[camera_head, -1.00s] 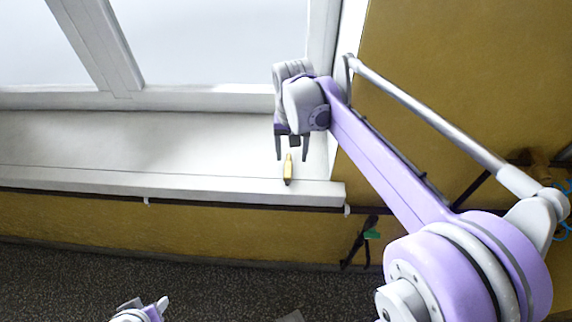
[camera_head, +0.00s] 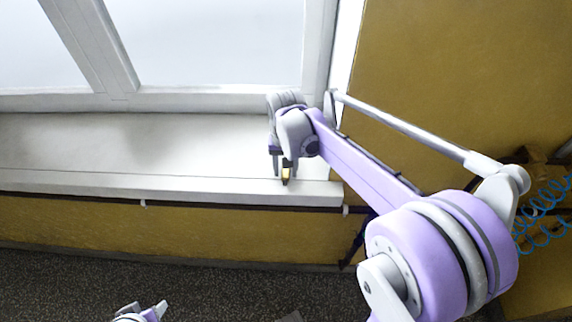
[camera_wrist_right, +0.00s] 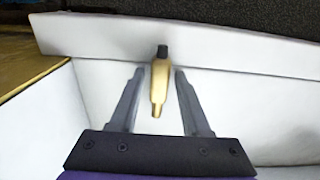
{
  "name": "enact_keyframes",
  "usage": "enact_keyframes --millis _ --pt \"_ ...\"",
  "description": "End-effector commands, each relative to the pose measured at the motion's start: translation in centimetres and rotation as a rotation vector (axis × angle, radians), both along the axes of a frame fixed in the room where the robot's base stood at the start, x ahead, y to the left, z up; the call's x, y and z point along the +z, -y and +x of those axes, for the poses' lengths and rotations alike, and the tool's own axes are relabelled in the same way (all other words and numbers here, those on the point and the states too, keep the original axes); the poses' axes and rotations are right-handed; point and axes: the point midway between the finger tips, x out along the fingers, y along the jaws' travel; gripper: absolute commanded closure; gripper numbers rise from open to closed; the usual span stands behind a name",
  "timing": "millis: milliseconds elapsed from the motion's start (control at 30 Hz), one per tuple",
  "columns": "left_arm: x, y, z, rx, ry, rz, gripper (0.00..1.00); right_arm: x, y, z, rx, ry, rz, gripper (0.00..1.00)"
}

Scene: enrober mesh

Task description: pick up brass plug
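The brass plug (camera_head: 286,174) is on the white window sill near its front edge, mostly hidden behind my right gripper in the head view. In the right wrist view the brass plug (camera_wrist_right: 160,84) is a gold, tapered piece with a dark end, lying between the two fingers. My right gripper (camera_head: 284,172) is open around it. The right wrist view shows this gripper (camera_wrist_right: 158,72) with a gap on each side of the plug. My left gripper (camera_head: 152,311) shows only partly at the bottom edge; its finger state is unclear.
The white sill (camera_head: 130,150) runs along below the window and is clear to the left. A yellow wall (camera_head: 440,80) stands at the right. A blue coiled hose (camera_head: 545,215) hangs at the far right. The dark speckled floor (camera_head: 200,270) lies below.

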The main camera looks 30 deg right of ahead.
Motion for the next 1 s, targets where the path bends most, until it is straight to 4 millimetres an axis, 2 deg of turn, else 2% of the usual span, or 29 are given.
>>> enact_keyframes --millis 33,233,733,867,1000 --pt "0.0 0.0 0.0 0.000 0.000 0.000 0.50 0.0 0.0 0.0 0.000 0.000 0.000 0.64" --pt "0.0 0.0 0.0 0.000 0.000 0.000 0.50 0.0 0.0 0.0 0.000 0.000 0.000 1.00" --pt "0.1 0.0 0.0 0.000 0.000 0.000 0.50 0.6 0.0 0.0 0.000 0.000 0.000 1.00" --pt "0.3 0.0 0.1 0.000 0.001 0.000 0.50 2.5 0.0 0.0 0.000 0.000 0.000 1.00" --pt "0.6 0.0 0.1 0.000 0.002 0.000 0.50 5.5 0.0 0.0 0.000 0.000 0.000 1.00"
